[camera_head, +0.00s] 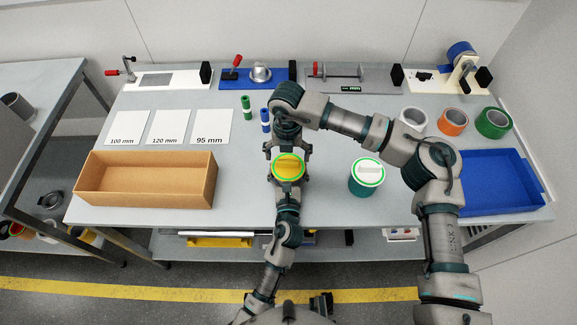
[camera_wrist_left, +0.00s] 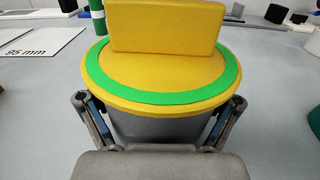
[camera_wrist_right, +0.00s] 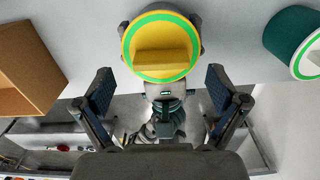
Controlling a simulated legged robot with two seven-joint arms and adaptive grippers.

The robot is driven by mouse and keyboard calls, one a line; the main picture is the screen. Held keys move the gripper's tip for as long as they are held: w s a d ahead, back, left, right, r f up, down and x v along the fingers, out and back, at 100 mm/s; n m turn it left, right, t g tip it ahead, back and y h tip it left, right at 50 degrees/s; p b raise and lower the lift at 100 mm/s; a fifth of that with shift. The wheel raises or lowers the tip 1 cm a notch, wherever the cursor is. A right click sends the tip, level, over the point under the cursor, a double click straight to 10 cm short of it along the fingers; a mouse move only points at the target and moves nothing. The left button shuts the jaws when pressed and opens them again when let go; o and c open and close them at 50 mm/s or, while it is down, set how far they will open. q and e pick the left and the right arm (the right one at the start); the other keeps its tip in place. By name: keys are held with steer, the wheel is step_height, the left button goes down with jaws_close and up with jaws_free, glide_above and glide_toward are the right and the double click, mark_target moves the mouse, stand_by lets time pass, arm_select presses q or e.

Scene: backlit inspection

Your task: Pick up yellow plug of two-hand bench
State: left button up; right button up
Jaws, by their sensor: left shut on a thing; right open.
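The yellow plug (camera_head: 288,166) is a round yellow lid with a green ring and a raised block handle. It sits on top of a grey cylindrical holder (camera_wrist_left: 160,126). My left gripper (camera_head: 288,182) is shut on this holder, one finger on each side, below the lid. The plug fills the top of the left wrist view (camera_wrist_left: 165,75). My right gripper (camera_head: 288,147) is open and empty, just behind and above the plug. In the right wrist view the plug (camera_wrist_right: 160,48) shows beyond the open fingers, not between them. The holder is mostly hidden from above.
A teal cup with a white, green-ringed lid (camera_head: 367,173) stands to the right. A brown box (camera_head: 145,195) lies left, a blue tray (camera_head: 500,205) right. Green and blue cylinders (camera_head: 265,120) stand behind. Tape rolls (camera_head: 453,122) and fixtures line the back. The front-left centre is clear.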

mark_target(289, 160)
arm_select(q)
steer(key=shift+f, duration=0.25)
arm_select(e)
step_height(289, 160, down, 3)
steer(key=shift+d+f, duration=0.15)
steer(key=c, duration=1.2)
arm_select(q)
steer(key=shift+a, duration=0.1)
arm_select(e)
step_height(289, 160, up, 10)
steer(key=shift+r, duration=0.1)
arm_select(q)
steer(key=o, duration=1)
steer(key=shift+r, duration=0.1)
